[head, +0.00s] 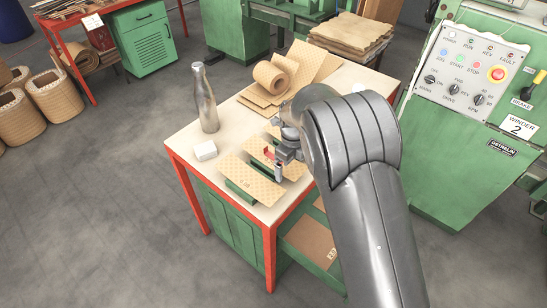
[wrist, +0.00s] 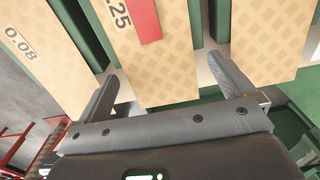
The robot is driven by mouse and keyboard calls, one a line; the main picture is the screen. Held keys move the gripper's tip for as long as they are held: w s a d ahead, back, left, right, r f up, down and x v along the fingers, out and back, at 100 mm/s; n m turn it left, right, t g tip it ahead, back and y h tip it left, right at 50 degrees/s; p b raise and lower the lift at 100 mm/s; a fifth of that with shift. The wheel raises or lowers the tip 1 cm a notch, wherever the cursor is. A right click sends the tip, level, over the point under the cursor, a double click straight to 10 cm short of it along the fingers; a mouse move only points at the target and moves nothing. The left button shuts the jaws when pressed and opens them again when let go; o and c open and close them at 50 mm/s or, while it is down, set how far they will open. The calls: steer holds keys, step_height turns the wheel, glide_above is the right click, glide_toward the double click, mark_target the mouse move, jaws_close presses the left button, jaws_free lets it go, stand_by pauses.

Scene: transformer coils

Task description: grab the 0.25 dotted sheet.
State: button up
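The 0.25 sheet (wrist: 160,62) is tan with a pale diamond pattern, a printed label of which ".25" shows, and a red strip. In the wrist view it lies between the two fingers of my gripper (wrist: 163,68), which is open. The fingers are at either side of the sheet near its end; I cannot tell whether they touch it. In the head view the sheet (head: 257,149) lies on the table, partly hidden by my gripper (head: 275,163). The 0.08 sheet (wrist: 50,40) is at the left in the wrist view.
Another patterned sheet (wrist: 262,45) is close on the right in the wrist view. Green supports sit under the sheets. A green winder machine (head: 450,160) stands right.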

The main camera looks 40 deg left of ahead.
steer(key=c, duration=1)
